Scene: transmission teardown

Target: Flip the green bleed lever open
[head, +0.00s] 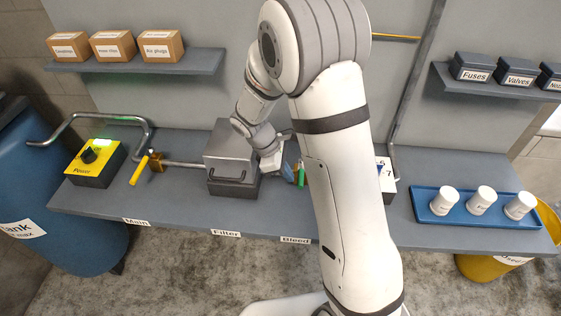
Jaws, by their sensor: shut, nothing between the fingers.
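The green bleed lever (301,174) shows as a small upright green strip beside my arm, behind the "Bleed" label on the bench edge. My arm hides what lies to its right, so I cannot tell the lever's full shape. My gripper (289,172) is shut and empty, just left of the lever. I cannot tell whether it touches the lever.
A grey filter box (232,160) stands close to the left of my gripper. A yellow lever (139,170) and a yellow power box (95,163) are further left. A blue tray (435,213) with white cups sits at right. Shelves hang above both sides.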

